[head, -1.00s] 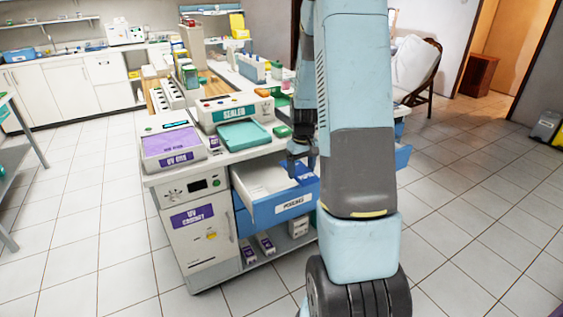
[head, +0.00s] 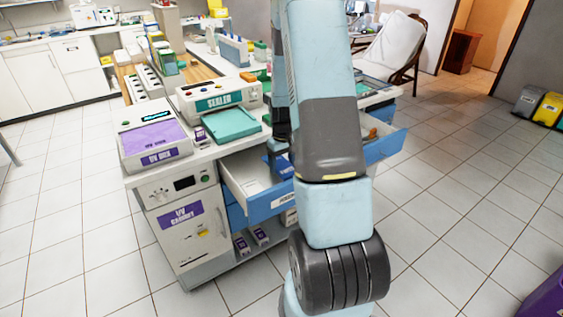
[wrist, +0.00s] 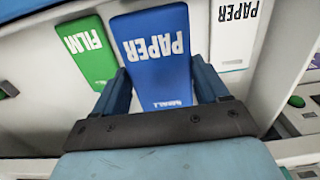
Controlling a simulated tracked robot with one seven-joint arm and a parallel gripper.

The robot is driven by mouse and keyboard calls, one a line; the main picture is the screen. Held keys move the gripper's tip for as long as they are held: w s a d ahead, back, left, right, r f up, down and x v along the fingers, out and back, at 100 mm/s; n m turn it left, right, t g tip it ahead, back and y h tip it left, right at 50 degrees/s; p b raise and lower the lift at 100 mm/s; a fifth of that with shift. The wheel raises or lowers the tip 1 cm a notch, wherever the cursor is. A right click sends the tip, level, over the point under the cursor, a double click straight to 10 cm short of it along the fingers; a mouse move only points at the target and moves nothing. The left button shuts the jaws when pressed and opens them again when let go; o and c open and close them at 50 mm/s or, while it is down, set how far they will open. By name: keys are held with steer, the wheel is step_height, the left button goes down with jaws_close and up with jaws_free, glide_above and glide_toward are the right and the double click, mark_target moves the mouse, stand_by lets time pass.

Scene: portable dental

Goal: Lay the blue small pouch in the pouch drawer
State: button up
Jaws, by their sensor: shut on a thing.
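The blue small pouch (wrist: 155,55), marked PAPER, lies between the two fingers of my gripper (wrist: 160,72) in the wrist view. My gripper is shut on it. The pouch drawer (head: 263,207) is pulled open from the front of the cart in the head view, with a pale inside and a blue front. My gripper is over or in the drawer's right part, mostly hidden by my arm. I cannot tell whether the pouch touches the drawer floor. A green FILM pouch (wrist: 88,50) is at its left and a white PAPER pouch (wrist: 235,30) at its right.
Another blue drawer (head: 385,147) stands open on the cart's right side, behind my arm. On the cart top are a sealer (head: 218,97), a teal tray (head: 232,124) and a purple-topped box (head: 152,138). Free tiled floor lies left and right.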

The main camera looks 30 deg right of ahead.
steer(key=shift+f, duration=3.3)
steer(key=shift+f, duration=0.2)
steer(key=o, duration=1.1)
steer(key=shift+s, duration=0.1)
step_height(320, 180, up, 14)
steer(key=shift+f, duration=0.15)
